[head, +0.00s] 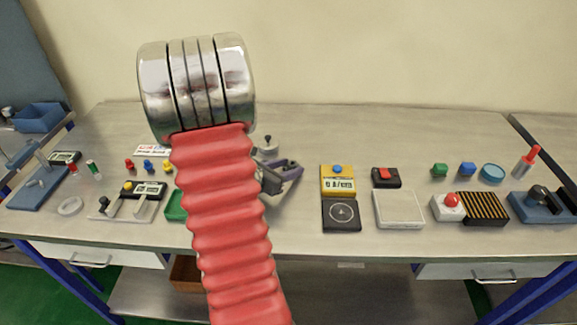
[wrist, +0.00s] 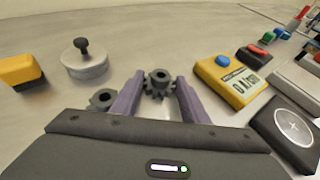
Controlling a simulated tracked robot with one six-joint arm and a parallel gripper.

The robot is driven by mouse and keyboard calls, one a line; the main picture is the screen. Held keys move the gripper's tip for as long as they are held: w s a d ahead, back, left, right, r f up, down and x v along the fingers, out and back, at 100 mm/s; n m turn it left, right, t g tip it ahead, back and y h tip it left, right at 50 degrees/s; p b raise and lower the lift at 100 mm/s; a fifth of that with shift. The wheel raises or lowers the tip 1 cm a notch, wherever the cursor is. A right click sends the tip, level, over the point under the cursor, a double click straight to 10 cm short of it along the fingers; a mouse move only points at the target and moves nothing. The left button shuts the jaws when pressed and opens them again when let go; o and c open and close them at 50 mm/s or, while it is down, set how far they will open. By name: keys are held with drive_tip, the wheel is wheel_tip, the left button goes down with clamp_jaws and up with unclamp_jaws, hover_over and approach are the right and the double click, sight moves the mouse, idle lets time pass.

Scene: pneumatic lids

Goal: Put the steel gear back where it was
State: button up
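A dark grey toothed gear (wrist: 158,84) with a round hub sits between the two purple fingertips of my gripper (wrist: 160,80) in the wrist view. The fingers flank it closely on both sides; I cannot tell if they press on it or if it is lifted. A second dark part with a hole (wrist: 101,98) lies left of the left finger, partly hidden by it. In the head view my gripper (head: 290,170) is low over the middle of the table. No gear can be made out there.
A grey lidded pot (wrist: 86,62) with a black knob stands left of the fingers. A yellow meter (head: 338,180) stands to the right, with a dark dial box (head: 341,215) in front and a white scale (head: 399,209) beside. My red arm hides the table's left centre.

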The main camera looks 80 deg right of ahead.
drive_tip(key=shift+o, duration=0.7)
drive_tip(key=shift+r, duration=0.1)
drive_tip(key=shift+w+a+r, duration=0.25)
drive_tip(key=shift+a, duration=0.2)
drive_tip(key=v, duration=1.1)
drive_tip(key=shift+f, duration=0.1)
